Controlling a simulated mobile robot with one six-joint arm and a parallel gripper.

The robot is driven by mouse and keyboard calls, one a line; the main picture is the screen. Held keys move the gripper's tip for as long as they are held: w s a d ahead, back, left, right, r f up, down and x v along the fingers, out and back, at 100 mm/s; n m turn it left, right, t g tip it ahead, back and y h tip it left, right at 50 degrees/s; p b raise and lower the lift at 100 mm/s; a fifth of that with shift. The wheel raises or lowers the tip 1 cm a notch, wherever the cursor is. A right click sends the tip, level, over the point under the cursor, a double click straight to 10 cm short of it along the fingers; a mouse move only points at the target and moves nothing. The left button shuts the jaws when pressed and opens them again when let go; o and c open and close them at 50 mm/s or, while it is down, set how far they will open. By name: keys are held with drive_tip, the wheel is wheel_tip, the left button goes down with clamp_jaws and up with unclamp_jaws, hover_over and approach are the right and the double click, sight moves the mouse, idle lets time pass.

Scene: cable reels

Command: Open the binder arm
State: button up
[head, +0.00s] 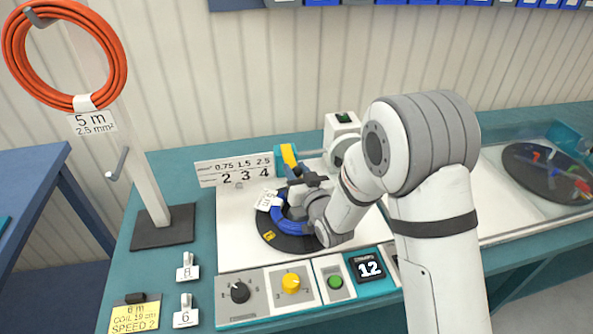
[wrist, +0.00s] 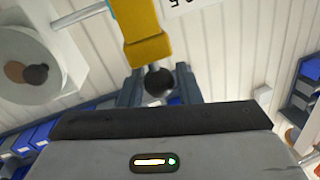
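The binder arm is a yellow piece (head: 289,156) on a teal binder (head: 284,168) behind the reel, partly hidden by my gripper. In the wrist view, the yellow arm (wrist: 147,45) comes down from the top and ends near a round black knob (wrist: 159,81). My gripper (head: 304,183) is just in front of the binder, above the dark reel disc (head: 268,226). In the wrist view, my gripper's two fingers (wrist: 159,92) stand apart on either side of the knob. Narrow gaps seem to show beside it; firm contact is not visible.
A blue cable coil (head: 291,227) with a white tag lies on the disc below my gripper. A number plate (head: 235,171) stands left of the binder. A covered turntable (head: 548,172) is at right.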

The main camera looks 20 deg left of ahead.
clamp_jaws()
drive_tip(key=shift+r, duration=0.1)
